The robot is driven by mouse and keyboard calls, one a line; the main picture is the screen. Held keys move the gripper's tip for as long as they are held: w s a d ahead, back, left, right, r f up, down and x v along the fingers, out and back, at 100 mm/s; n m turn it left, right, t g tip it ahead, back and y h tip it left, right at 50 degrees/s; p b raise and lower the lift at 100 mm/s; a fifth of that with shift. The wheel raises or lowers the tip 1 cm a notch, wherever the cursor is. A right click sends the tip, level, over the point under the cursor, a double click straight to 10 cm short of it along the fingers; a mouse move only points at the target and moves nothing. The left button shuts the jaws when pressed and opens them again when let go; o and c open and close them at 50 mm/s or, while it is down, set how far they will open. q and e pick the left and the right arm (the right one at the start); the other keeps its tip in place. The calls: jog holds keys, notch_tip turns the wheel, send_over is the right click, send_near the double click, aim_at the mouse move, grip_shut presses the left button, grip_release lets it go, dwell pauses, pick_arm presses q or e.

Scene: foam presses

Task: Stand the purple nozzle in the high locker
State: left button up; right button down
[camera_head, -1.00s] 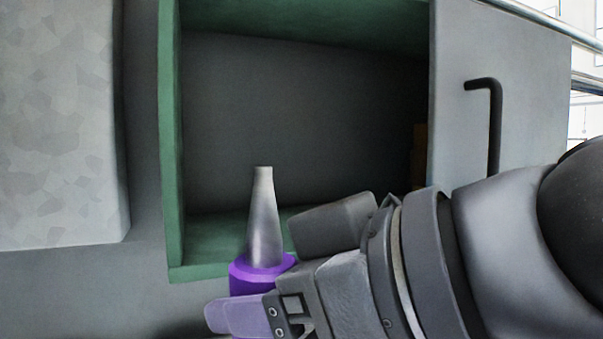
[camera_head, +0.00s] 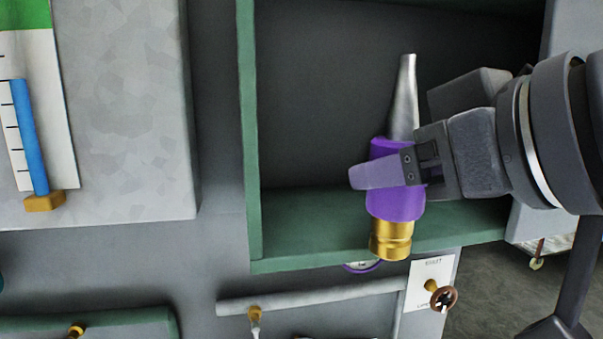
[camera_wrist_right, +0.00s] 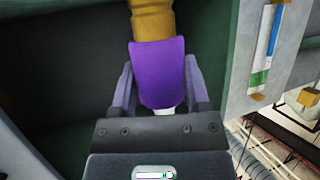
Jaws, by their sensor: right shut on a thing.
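The purple nozzle (camera_head: 394,205) has a silver tapered tip pointing up, a purple body and a brass end at the bottom. It is upright with a slight tilt. My right gripper (camera_head: 385,172) is shut on the purple body from the right; the right wrist view shows the nozzle (camera_wrist_right: 158,72) between both fingers. The high locker (camera_head: 249,150) is an open, green-framed compartment with a dark inside. In the head view the nozzle overlaps its opening, and the brass end shows in front of the green floor's front edge. My left gripper is not in view.
Below the locker are a grey rail (camera_head: 310,298), a white label card (camera_head: 428,275) and a brass-coloured knob (camera_head: 441,296). The locker's inside looks clear around the nozzle.

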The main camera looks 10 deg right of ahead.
jog(key=w+p, duration=0.1)
jog(key=w, duration=1)
jog(key=shift+w+a, duration=0.2)
jog(key=shift+f, duration=0.55)
grip_release()
jog(key=shift+s+d+r, duration=0.1)
jog(key=shift+s, duration=0.15)
jog(key=b+v, duration=0.3)
jog(key=v, duration=0.6)
